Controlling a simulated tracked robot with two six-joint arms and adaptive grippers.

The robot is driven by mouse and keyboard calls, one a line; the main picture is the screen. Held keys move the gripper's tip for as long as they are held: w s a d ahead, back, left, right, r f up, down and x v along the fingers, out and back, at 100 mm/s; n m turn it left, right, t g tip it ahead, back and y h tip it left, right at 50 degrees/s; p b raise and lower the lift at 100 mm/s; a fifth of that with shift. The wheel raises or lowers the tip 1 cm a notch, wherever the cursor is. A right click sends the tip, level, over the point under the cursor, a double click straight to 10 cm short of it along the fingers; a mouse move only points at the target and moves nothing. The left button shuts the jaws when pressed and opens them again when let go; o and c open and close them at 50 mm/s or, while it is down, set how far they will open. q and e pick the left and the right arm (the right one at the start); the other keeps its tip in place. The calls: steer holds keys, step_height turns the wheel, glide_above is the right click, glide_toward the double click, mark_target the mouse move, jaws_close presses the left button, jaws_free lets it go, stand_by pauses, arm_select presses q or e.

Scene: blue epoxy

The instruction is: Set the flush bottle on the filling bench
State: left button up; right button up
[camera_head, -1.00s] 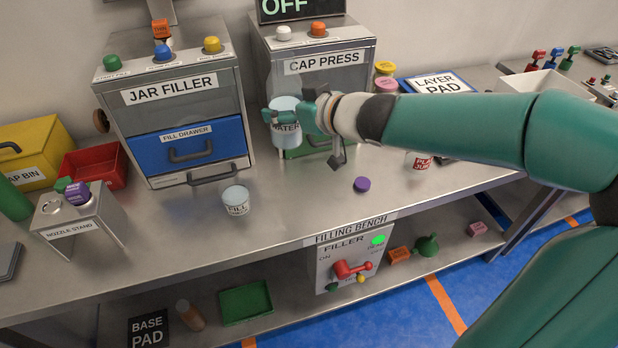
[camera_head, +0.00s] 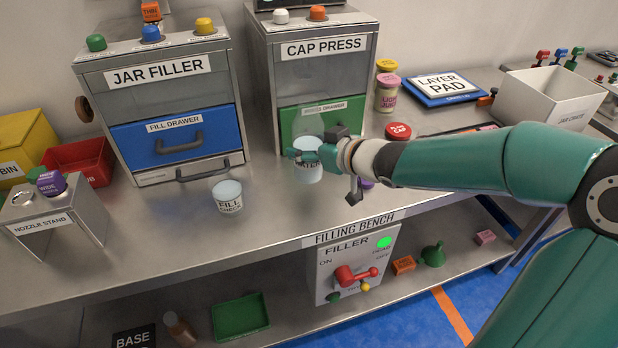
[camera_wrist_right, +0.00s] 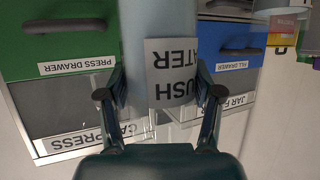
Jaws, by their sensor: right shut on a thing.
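The flush bottle (camera_head: 308,172) is a pale blue cylinder with a white label, partly legible as "WATER". My right gripper (camera_head: 305,156) is shut around it in front of the cap press. In the right wrist view the bottle (camera_wrist_right: 172,72) stands between the two fingers of the right gripper (camera_wrist_right: 160,92), its label upside down. I cannot tell whether its base touches the filling bench (camera_head: 270,215), the grey metal worktop beneath it. My left gripper is not in view.
Behind are the jar filler (camera_head: 165,95) and the cap press (camera_head: 320,75). A red cap (camera_head: 398,131) lies to the right, and a purple cap (camera_head: 366,183) is partly hidden by my gripper. The front worktop is mostly clear.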

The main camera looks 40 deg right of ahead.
steer(key=shift+f+b, duration=1.15)
steer(key=shift+f, duration=1.25)
steer(key=shift+f, duration=0.15)
steer(key=o, duration=1.6)
steer(key=shift+c, duration=0.2)
